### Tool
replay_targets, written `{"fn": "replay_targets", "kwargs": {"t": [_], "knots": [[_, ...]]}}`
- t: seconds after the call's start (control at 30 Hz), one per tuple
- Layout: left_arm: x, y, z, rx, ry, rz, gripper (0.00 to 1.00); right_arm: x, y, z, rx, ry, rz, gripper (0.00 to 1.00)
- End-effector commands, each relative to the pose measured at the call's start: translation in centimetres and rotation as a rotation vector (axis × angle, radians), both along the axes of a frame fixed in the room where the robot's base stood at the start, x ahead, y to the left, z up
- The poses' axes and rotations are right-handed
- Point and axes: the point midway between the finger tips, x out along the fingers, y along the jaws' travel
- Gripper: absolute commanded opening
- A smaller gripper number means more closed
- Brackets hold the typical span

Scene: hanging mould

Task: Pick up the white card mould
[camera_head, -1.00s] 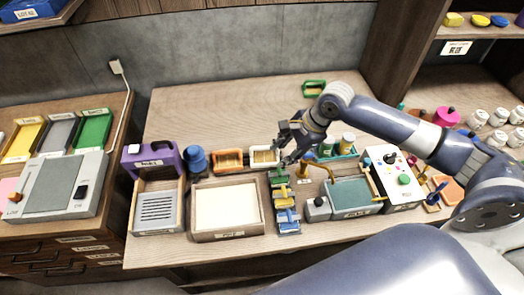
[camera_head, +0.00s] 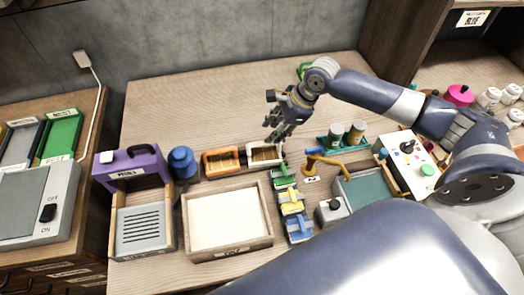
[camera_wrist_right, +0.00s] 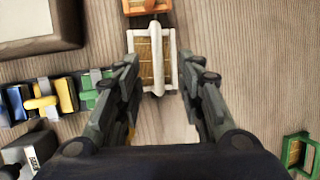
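The white card mould (camera_head: 265,153) is a small white rectangular frame with a tan mesh. It lies on the bench between an orange mould and the green clip. In the right wrist view the white card mould (camera_wrist_right: 170,75) shows a raised white bar along its middle. My right gripper (camera_head: 272,134) hovers just behind and above it. In the wrist view the right gripper (camera_wrist_right: 158,62) is open, with its fingertips on either side of the mould's picture and nothing held. Height above the mould is hard to judge. My left gripper is not in view.
An orange mould (camera_head: 221,160) sits left of the white one. A wooden tray (camera_head: 228,247) with a pale sheet is in front. Several coloured clips (camera_head: 293,208) line its right side. Two jars (camera_head: 345,134) stand right. The bench behind is mostly clear; a green mould (camera_wrist_right: 298,152) lies there.

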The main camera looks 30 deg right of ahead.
Motion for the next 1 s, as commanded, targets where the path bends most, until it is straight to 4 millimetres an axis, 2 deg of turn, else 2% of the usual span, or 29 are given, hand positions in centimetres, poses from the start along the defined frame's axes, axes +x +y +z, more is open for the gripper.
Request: {"fn": "replay_targets", "kwargs": {"t": [0.1, 0.37, 0.57, 0.7, 1.0], "knots": [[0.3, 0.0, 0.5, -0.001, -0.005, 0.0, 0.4, 0.5, 0.7, -1.7, 0.002, 0.003, 0.0, 0.36], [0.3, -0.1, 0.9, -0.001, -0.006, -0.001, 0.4, 1.2, 1.4, -3.6, 0.0, 0.001, 0.001, 0.36], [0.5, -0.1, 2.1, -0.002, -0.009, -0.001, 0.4, 2.0, 2.3, -5.9, 0.001, 0.003, 0.001, 0.36], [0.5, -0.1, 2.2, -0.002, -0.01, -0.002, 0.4, 2.4, 2.7, -7.5, 0.0, 0.001, 0.002, 0.36], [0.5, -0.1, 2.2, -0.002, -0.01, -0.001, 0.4, 2.6, 2.9, -8.0, -0.001, 0.0, 0.003, 0.36]]}}
